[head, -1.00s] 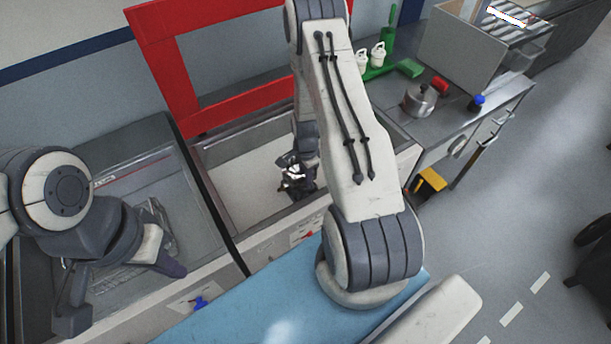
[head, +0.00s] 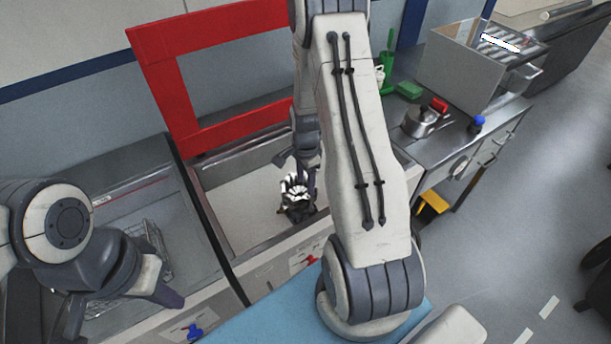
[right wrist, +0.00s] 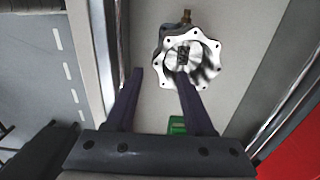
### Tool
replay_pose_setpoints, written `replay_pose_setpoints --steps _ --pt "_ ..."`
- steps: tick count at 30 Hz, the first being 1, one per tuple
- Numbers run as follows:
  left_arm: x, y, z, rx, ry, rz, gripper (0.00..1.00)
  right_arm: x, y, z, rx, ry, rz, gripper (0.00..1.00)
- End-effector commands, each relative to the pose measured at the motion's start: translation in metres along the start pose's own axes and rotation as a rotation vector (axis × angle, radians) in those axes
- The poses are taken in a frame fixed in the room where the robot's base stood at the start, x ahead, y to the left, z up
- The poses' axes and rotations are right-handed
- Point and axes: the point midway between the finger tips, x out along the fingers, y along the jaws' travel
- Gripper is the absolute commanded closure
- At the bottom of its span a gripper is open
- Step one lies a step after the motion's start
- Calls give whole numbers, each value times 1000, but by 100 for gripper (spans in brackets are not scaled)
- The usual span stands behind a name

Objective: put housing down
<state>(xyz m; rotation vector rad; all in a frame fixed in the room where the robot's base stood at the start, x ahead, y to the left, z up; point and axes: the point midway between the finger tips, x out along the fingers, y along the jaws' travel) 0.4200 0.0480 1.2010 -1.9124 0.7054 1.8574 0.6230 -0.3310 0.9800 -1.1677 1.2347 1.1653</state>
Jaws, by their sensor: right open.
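The housing (head: 297,203) is a dark body with a bright machined, lobed flange on top. It rests on the pale floor of the basin (head: 245,205) under the red frame. In the right wrist view the housing (right wrist: 205,72) shows its flange with bolt holes and a brass-coloured fitting. My right gripper (right wrist: 160,72) is open, its fingers apart; the right-hand fingertip overlaps the flange in the picture, and I cannot tell whether it touches. In the head view my right gripper (head: 300,158) is just behind the housing, partly hidden by my arm. My left gripper (head: 122,305) is open and empty at the left.
A red frame (head: 180,100) stands behind the basin. A left basin holds a wire basket (head: 150,250). On the right counter are a metal pot (head: 422,120), a blue-capped item (head: 477,123) and a green item (head: 408,90). The basin floor left of the housing is clear.

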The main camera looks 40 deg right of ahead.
Motion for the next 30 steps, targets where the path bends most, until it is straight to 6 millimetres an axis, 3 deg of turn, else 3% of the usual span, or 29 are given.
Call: replay_pose_setpoints --steps 6,14,17,20,23,27,30 --pt "10 -1 0 -2 0 0 100 -29 0 0 0 1 -2 47" --pt "10 -1 0 -2 0 0 100 -40 0 0 -2 0 0 47" --pt "10 -1 0 -2 0 0 100 -48 -2 13 -63 0 -4 47" --pt "10 -1 0 -2 0 0 100 -73 -2 53 -264 -1 -15 47" --pt "10 -1 0 -2 0 0 100 -110 12 117 -607 -4 -29 47" --pt "10 -1 0 -2 0 0 100 -159 67 204 -1176 -16 -49 47" --pt "10 -1 0 -2 0 0 100 -184 118 243 -1559 -27 -63 47"
